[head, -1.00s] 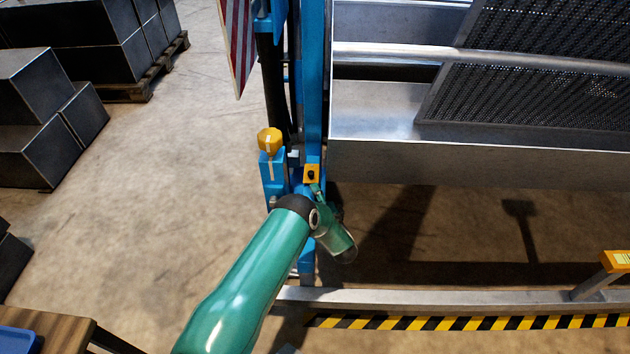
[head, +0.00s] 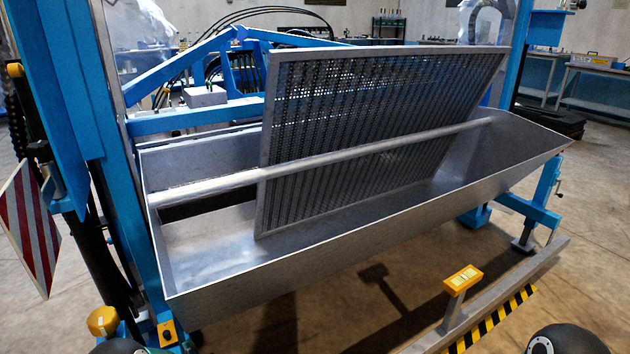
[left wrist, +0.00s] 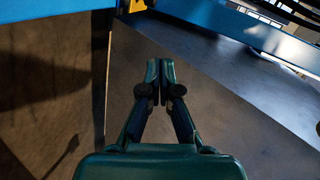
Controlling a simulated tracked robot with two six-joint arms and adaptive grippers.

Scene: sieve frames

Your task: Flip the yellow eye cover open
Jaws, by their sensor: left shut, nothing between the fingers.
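A rounded yellow cap (head: 103,320) sits on a blue bracket at the lower left of the head view; it may be the eye cover, but I cannot tell for sure. To its right, a small yellow box with a black knob (head: 168,333) is on the blue post. My left gripper (head: 178,349) is barely in the head view, just below this box at the bottom edge. In the left wrist view my left gripper (left wrist: 153,68) is shut and empty. A yellow part (left wrist: 134,5) shows beyond its fingertips at the top edge, cut off. My right gripper is out of view.
A long metal trough (head: 330,265) with a tilted perforated screen (head: 370,130) fills the middle of the head view. A yellow block (head: 463,279) tops a post on the low rail (head: 505,290). A red-and-white striped plate (head: 31,230) stands at the left.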

